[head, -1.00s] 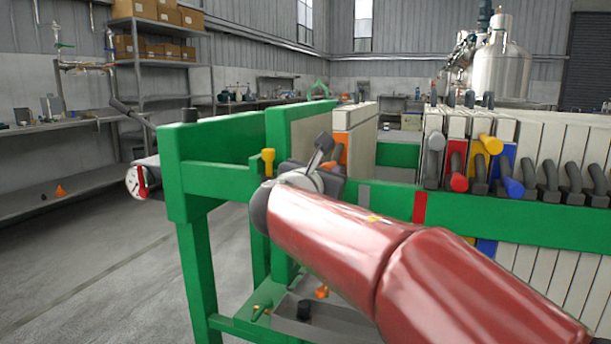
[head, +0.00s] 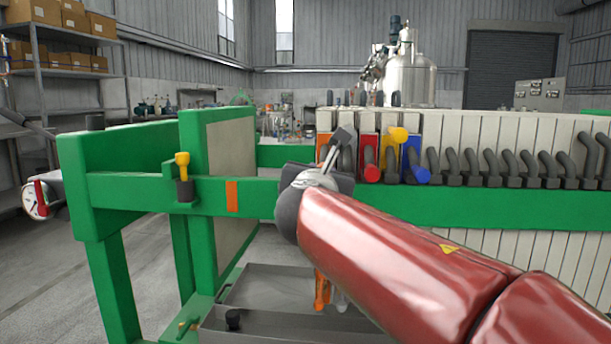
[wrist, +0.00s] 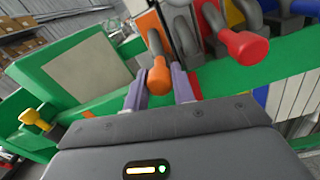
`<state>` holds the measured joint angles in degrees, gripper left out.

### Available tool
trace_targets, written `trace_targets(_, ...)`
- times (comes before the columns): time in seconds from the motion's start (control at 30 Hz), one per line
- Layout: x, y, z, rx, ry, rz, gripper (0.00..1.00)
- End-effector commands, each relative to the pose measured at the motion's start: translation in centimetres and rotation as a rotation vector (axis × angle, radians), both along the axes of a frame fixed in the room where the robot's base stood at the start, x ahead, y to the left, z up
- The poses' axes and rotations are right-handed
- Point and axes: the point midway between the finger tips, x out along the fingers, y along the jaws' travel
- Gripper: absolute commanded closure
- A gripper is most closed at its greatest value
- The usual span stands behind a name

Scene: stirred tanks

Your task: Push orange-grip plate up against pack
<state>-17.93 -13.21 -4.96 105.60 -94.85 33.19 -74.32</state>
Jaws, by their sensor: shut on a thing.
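The orange-grip plate (head: 324,144) stands upright at the left end of the pack (head: 480,133), largely hidden behind my gripper in the head view. In the wrist view its orange grip (wrist: 158,80) lies between the two fingers of my gripper (wrist: 160,88), which is shut on it. The orange panel of the plate (wrist: 149,27) shows just above. The pack's nearest plate, with a grey grip, is close on its right. A thin dark line shows between them, and I cannot tell whether they touch.
Red (head: 370,171), yellow (head: 399,134) and blue (head: 416,172) grips stick out from the pack's front. A green rail runs below, with an orange mark (head: 232,197) and a yellow-topped knob (head: 183,162). The frame is open between the green end plate (head: 225,170) and the orange-grip plate. A grey tray (head: 270,290) lies below.

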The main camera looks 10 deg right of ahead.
Motion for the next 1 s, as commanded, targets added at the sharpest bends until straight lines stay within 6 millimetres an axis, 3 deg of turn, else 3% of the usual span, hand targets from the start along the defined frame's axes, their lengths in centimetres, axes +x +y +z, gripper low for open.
trace_targets(0.5,-0.26,-0.95,-0.09,0.003,0.001,-0.01,1.0)
trace_targets(0.53,-0.25,-0.96,-0.09,0.003,0.001,-0.01,0.73)
trace_targets(0.67,-0.24,-0.91,-0.06,0.002,0.001,-0.009,0.56)
trace_targets(1.0,-0.48,-0.55,0.03,0.001,-0.001,-0.002,0.53)
